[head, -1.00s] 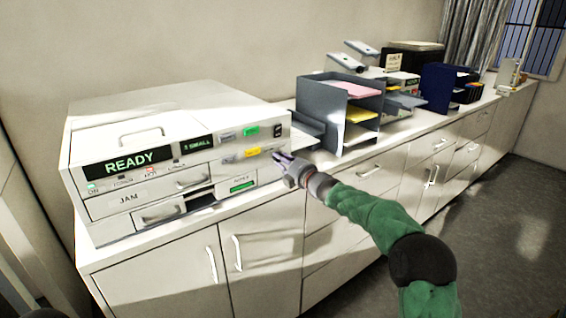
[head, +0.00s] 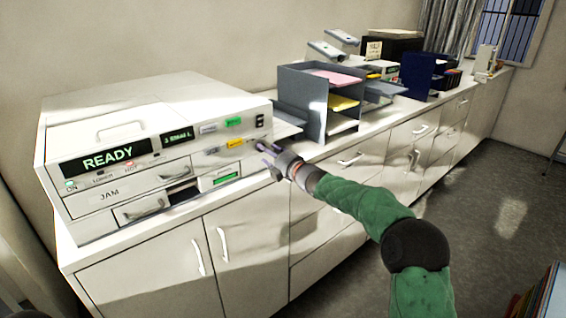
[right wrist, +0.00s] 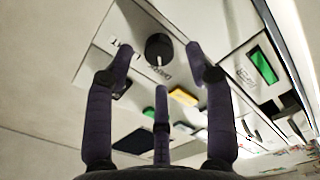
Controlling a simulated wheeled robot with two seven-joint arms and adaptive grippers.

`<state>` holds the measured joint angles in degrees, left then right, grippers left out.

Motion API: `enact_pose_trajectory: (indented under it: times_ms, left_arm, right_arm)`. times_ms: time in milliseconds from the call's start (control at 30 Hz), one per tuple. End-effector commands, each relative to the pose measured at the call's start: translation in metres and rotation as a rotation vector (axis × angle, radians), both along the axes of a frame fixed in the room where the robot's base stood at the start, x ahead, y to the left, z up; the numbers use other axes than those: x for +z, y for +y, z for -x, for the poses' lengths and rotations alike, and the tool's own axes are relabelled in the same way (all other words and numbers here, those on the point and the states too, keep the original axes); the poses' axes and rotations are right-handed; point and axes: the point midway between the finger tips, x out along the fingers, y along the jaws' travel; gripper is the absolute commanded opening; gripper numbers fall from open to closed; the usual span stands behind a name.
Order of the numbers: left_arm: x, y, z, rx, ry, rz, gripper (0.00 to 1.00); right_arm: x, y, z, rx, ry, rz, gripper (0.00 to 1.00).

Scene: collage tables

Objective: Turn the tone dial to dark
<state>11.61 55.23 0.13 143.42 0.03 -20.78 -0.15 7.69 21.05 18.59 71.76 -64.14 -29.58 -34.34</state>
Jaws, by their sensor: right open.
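The white machine (head: 110,108) stands on the counter at the left, with a lit READY display. The tone dial (right wrist: 159,48) is a round black knob with a pale pointer mark, seen in the right wrist view. A label that looks like LIGHT is to its left, and another, seemingly DARK, is below it. In the head view my right gripper covers the dial's place. My right gripper (head: 267,158) is at the machine's right front. In the right wrist view its purple fingers (right wrist: 160,75) are spread apart, with the dial between and beyond them; contact is not visible. My left gripper is out of view.
A yellow button (right wrist: 184,96) and a green-lit panel (right wrist: 263,66) are near the dial. A grey paper tray (head: 304,98) stands just right of the machine. More office items line the counter (head: 318,150) farther right. Floor is open in front.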

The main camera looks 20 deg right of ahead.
Motion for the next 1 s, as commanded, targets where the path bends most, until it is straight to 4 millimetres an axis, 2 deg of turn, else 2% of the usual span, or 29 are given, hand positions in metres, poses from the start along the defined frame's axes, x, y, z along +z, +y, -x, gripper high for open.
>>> enact_pose_trajectory:
  times_ms: [500,700,1000]
  left_arm:
    - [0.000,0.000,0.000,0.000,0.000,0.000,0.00]
    - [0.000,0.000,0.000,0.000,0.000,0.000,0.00]
    - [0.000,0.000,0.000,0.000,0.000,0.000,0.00]
  right_arm:
    - [0.000,-0.028,0.077,0.000,-0.001,0.001,0.55]
    - [0.000,-0.033,0.090,0.000,-0.001,0.001,0.55]
    - [0.000,-0.033,0.093,0.001,-0.002,0.001,0.55]
